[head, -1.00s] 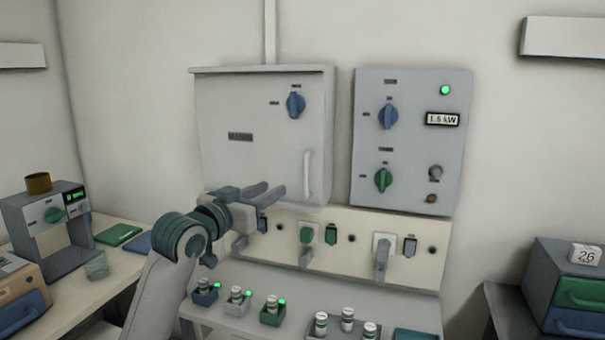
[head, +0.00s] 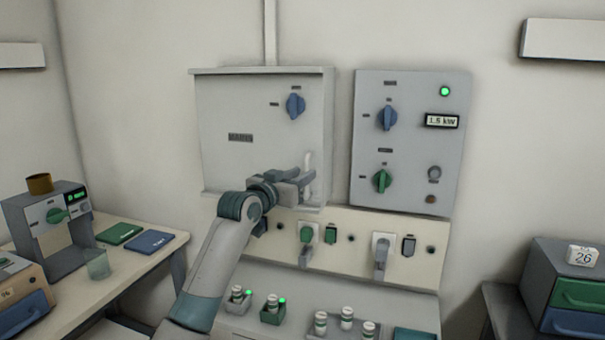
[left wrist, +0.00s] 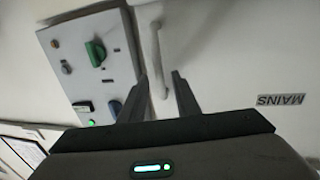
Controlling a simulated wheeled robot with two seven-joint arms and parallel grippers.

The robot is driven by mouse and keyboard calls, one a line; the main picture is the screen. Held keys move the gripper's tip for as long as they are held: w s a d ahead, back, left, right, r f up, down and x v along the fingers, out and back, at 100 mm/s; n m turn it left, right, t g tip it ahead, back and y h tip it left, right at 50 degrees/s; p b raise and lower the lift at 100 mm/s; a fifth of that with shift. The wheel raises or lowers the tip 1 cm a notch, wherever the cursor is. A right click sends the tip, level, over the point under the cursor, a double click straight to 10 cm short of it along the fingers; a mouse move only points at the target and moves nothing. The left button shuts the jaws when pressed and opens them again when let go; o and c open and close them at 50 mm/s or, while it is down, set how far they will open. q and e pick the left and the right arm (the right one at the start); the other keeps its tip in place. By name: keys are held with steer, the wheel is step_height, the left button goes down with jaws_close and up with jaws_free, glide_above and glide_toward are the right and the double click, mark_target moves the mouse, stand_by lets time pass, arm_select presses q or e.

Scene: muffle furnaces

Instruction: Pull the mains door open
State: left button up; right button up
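The mains door (head: 225,165) is the pale front of the wall cabinet in the head view and looks closed. It bears a MAINS label (head: 240,137), which shows upside down in the left wrist view (left wrist: 281,99), and a blue knob (head: 295,105). Its white upright handle (head: 308,160) is near the lower right. My left gripper (head: 304,179) is at the handle's lower part. In the left wrist view its two fingers (left wrist: 161,84) are apart, with the handle (left wrist: 156,50) lined up between their tips. Contact cannot be told. My right gripper is out of view.
A grey control panel (head: 450,165) with knobs and a power display is right of the cabinet. A strip of sockets and switches (head: 340,250) runs below. Small vials (head: 347,318) stand on the bench under it.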

arm_select(q)
steer(key=shift+w+d, duration=0.3)
steer(key=shift+w, duration=0.25)
jaws_close()
steer(key=shift+s+a+f, duration=0.1)
